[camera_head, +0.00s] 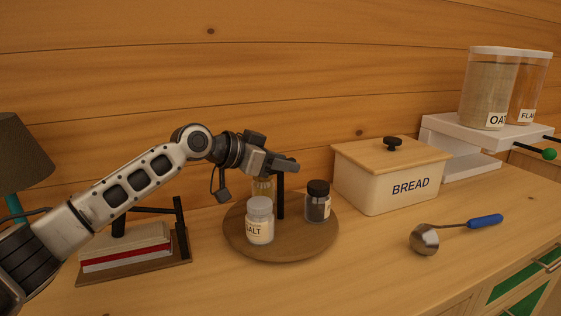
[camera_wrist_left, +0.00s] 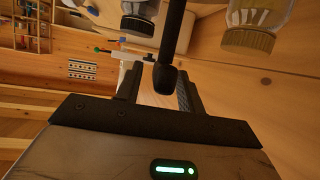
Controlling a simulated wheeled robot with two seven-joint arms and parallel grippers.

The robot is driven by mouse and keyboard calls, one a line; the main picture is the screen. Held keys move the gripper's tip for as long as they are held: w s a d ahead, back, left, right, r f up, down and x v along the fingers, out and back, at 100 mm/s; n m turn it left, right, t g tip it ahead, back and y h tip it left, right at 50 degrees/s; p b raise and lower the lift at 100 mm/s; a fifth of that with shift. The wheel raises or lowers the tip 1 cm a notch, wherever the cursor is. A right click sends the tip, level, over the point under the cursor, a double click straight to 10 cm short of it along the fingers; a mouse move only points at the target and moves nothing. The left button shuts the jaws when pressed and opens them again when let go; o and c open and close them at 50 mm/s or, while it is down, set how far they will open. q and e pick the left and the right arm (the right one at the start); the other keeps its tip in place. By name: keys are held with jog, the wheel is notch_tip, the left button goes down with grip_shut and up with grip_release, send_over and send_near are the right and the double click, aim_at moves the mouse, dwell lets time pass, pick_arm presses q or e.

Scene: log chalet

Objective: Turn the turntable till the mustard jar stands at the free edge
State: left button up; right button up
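The round wooden turntable (camera_head: 281,252) stands on the counter. On it are a salt jar (camera_head: 260,222) at the front left, a dark-lidded jar (camera_head: 317,202) at the right, and a yellowish jar (camera_head: 263,188) at the back, partly hidden by my gripper. I cannot read a mustard label. A black upright post (camera_head: 281,200) rises from the turntable. My left gripper (camera_head: 290,166) is at its top. In the left wrist view the post's rounded end (camera_wrist_left: 165,78) stands between the open fingers, with a gap on one side. A gold-lidded jar (camera_wrist_left: 248,38) shows right. My right gripper is out of view.
A bread box (camera_head: 388,185) stands right of the turntable, close to its edge. A ladle (camera_head: 425,238) with a blue handle lies on the right counter. A book rack (camera_head: 135,262) is on the left under my arm. A white shelf (camera_head: 460,163) holds canisters. The front counter is clear.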

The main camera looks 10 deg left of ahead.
pick_arm(q)
jog(key=shift+c, duration=0.4)
grip_shut()
